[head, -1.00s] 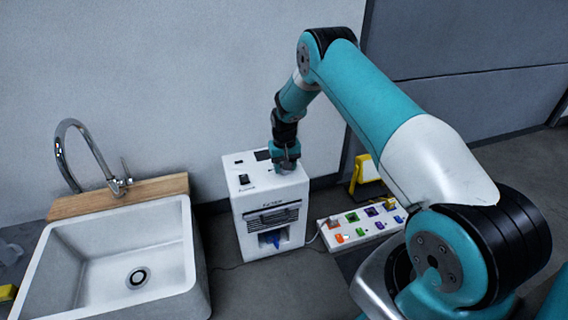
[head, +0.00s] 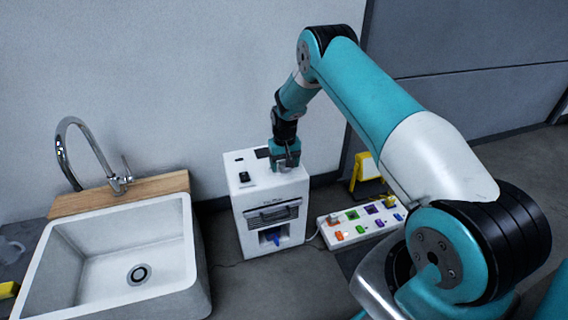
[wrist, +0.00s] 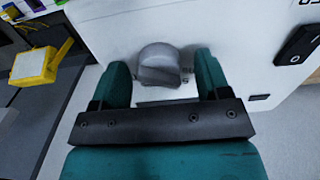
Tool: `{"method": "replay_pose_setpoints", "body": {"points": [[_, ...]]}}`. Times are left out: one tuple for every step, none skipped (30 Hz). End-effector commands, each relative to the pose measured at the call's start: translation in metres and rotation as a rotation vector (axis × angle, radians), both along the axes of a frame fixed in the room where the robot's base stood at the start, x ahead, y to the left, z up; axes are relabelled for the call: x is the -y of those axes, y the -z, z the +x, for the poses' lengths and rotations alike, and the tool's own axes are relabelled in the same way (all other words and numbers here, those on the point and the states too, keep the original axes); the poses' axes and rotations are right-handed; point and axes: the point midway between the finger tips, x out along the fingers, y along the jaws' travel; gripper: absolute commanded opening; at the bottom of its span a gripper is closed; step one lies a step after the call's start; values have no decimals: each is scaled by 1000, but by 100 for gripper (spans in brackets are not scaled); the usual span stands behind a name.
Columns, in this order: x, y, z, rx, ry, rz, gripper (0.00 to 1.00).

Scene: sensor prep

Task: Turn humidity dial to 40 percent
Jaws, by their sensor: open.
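The humidity dial (wrist: 160,62) is a grey round knob on the white top of the machine, seen in the wrist view between my fingers. My gripper (wrist: 162,82) is open, with one teal finger on each side of the dial and a gap visible at both sides. In the head view the white machine (head: 243,208) stands by the wall and my gripper (head: 287,163) points down at the right part of its top. The dial is hidden there. No percentage reading is legible.
A black rocker switch (wrist: 298,44) sits on the machine's top. A power strip (head: 340,240) with several coloured switches and a yellow-framed item (head: 366,170) stand to the machine's right. A sink (head: 125,270) with a tall faucet (head: 90,150) is at left.

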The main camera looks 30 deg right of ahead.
Motion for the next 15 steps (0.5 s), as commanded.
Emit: {"method": "replay_pose_setpoints", "body": {"points": [[0, 0, 0, 0, 1, 0, 70], [0, -1, 0, 0, 1, 0, 70], [0, -3, 0, 0, 1, 0, 70], [0, -5, 0, 0, 1, 0, 70], [0, -8, 0, 1, 1, 0, 70], [0, -14, 0, 1, 1, 0, 70], [0, -19, 0, 1, 1, 0, 70], [0, -24, 0, 1, 1, 0, 70], [0, -33, 0, 2, 1, -1, 70], [0, -40, 1, 2, 1, -1, 70], [0, -48, 1, 2, 1, -1, 70], [0, -58, 1, 3, 1, -1, 70], [0, -66, 1, 3, 1, -1, 70], [0, -75, 1, 3, 1, -1, 70], [0, -85, 1, 3, 0, -1, 70]]}}
